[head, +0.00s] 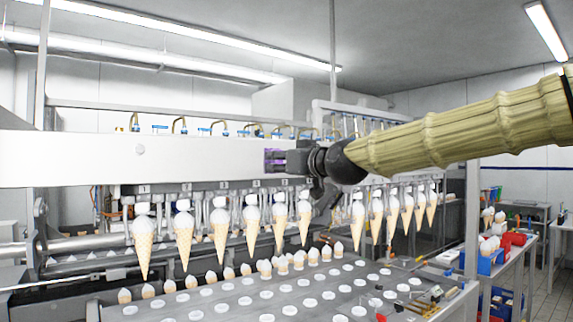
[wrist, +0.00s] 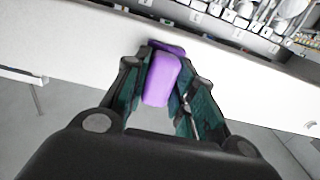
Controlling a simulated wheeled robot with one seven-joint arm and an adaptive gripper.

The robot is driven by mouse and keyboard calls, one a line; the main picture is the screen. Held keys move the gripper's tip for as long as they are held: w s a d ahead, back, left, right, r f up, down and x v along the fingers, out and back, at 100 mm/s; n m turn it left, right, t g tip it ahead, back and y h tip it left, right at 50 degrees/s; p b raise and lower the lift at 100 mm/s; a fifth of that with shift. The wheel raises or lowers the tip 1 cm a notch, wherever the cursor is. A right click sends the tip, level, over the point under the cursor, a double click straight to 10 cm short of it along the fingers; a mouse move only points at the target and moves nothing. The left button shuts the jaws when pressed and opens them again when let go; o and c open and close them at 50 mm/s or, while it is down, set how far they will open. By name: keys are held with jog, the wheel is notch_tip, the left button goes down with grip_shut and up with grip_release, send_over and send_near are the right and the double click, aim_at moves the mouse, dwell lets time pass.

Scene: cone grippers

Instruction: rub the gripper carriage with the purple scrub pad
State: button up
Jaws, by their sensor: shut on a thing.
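The gripper carriage is a long white beam (head: 70,158) across the head view, with a row of hanging cone grippers under it. Its white face (wrist: 230,75) also fills the middle of the wrist view. My gripper (head: 278,160) is at the beam's front face, right of its middle. It is shut on the purple scrub pad (wrist: 162,78), which shows between the fingers in the wrist view. In the head view only a sliver of purple shows at the fingertips. The pad's far end looks to be at or against the white face; exact contact cannot be told.
Several filled cones (head: 183,238) hang below the beam, close under my gripper. A grey perforated tray (head: 240,300) lies below them. A side bench (head: 490,262) with blue and red bins stands at the right. Free air lies in front of the beam.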

jog(key=shift+s+f, duration=0.1)
jog(key=shift+b+v, duration=0.55)
jog(key=shift+v, duration=0.65)
jog(key=shift+b+v, duration=0.5)
jog(key=shift+v, duration=1)
jog(key=shift+b+v, duration=0.45)
jog(key=shift+v, duration=1.1)
